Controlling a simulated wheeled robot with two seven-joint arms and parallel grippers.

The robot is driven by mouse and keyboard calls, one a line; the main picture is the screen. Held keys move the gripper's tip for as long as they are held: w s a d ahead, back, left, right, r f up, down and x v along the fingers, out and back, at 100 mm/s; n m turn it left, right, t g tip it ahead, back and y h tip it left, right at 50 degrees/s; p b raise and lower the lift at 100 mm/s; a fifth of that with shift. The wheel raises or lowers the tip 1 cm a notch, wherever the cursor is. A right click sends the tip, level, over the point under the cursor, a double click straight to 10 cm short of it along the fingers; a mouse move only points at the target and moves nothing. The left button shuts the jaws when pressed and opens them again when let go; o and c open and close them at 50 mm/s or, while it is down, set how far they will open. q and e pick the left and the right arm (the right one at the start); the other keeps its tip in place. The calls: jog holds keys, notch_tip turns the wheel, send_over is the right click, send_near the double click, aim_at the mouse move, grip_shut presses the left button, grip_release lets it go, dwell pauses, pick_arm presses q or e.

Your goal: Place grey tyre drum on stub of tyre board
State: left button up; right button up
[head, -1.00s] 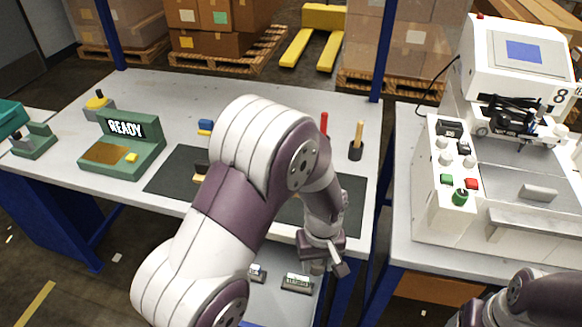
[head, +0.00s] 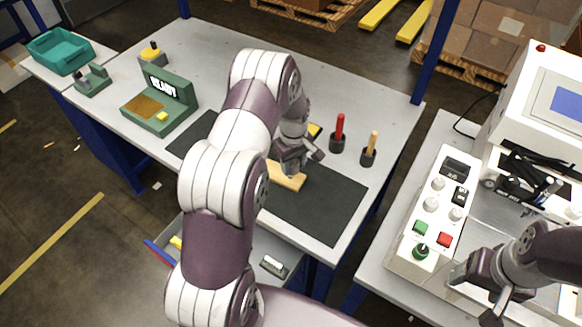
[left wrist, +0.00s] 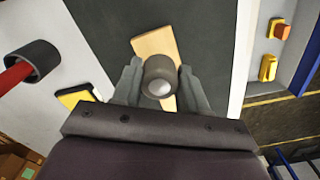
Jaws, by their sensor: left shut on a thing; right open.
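The tyre board (head: 286,175) is a pale wooden block on the dark mat. It also shows in the left wrist view (left wrist: 155,43), below my left gripper. My left gripper (left wrist: 160,88) is shut on the grey tyre drum (left wrist: 160,70), a short dark grey cylinder with a pale round centre. The drum overlaps the board in the wrist view; I cannot tell whether they touch. The stub is not visible. In the head view my left gripper (head: 300,160) is just over the board. My right gripper (head: 498,303) is open, low beside the white machine.
A red-handled tool (head: 339,132) and a wooden-handled one (head: 369,148) stand in dark cups right of the mat (head: 325,210). A green READY stand (head: 160,105) is at left. An open drawer (head: 255,290) juts out in front. The mat's right part is clear.

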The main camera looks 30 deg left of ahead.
aim_at(291, 178)
pick_arm(q)
jog(key=f, duration=0.2)
jog(key=a+f+p, duration=0.1)
jog(key=f, duration=0.1)
jog(key=shift+w, duration=0.15)
jog(key=shift+f, duration=0.3)
jog(key=shift+w, duration=0.15)
jog(key=shift+d+f, duration=0.1)
jog(key=shift+f, duration=0.05)
jog(key=o, duration=1)
jog(key=shift+o, duration=0.2)
